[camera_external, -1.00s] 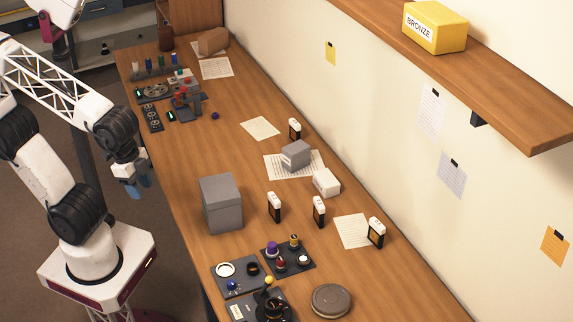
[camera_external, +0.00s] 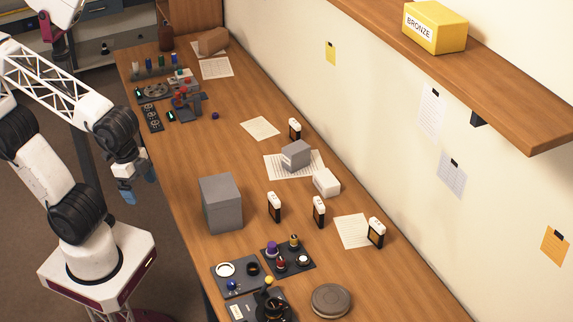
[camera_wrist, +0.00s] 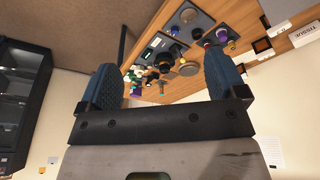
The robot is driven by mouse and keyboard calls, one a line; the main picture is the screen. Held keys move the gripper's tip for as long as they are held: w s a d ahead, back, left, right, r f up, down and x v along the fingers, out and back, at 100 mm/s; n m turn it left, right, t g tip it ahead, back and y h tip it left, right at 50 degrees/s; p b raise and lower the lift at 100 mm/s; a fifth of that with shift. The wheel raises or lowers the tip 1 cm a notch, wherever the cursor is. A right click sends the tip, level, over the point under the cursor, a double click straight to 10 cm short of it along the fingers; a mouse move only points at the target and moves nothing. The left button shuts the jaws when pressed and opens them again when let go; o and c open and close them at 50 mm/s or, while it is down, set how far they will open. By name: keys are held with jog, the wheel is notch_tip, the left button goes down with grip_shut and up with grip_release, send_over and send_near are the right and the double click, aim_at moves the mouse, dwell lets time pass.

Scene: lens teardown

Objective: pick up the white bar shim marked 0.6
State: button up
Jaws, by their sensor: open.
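No marking 0.6 can be read in either view, so I cannot tell which thing is the shim. Several small upright pieces with white tops and dark lower parts stand on the bench: one near the wall (camera_external: 295,129), one by the large grey box (camera_external: 274,207), one in the middle (camera_external: 319,211) and one on a paper's edge at the right (camera_external: 376,232). My gripper (camera_external: 139,186) hangs off the bench's left edge, well apart from them. Its blue fingers are spread with nothing between them, as the wrist view also shows (camera_wrist: 163,78).
The large grey box (camera_external: 221,203) stands between my gripper and the upright pieces. A grey block (camera_external: 296,155) and a white box (camera_external: 326,182) sit near the wall. Trays of small parts (camera_external: 238,277) lie in front. A shelf (camera_external: 500,80) overhangs. The bench's middle left is clear.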

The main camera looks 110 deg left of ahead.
aim_at(375, 225)
jog(key=shift+o, duration=0.5)
jog(key=w+a+f+m+y, duration=0.2)
jog(key=w+a+m+y, duration=0.15)
jog(key=w+a, duration=0.55)
jog(key=w+a+f+m+y, duration=0.1)
jog(key=w+a+m+y, duration=0.3)
jog(key=w, duration=0.9)
jog(key=w+a+f+m+y, duration=0.2)
jog(key=w+a+m, duration=0.4)
jog(key=w, duration=0.4)
jog(key=w+a+f+m+t, duration=0.2)
jog(key=w+a+f+m, duration=0.1)
jog(key=w, duration=0.4)
jog(key=w+a+f+m+t+y, duration=0.1)
jog(key=w+a+f+m, duration=0.2)
jog(key=w+f+m, duration=0.2)
jog(key=w+a+f+m+t, duration=0.2)
jog(key=w+a+f+m, duration=0.2)
jog(key=w+f, duration=0.5)
jog(key=shift+w+f+t, duration=0.2)
jog(key=shift+w+t, duration=0.05)
jog(key=shift+t, duration=0.05)
jog(key=shift+x, duration=1.3)
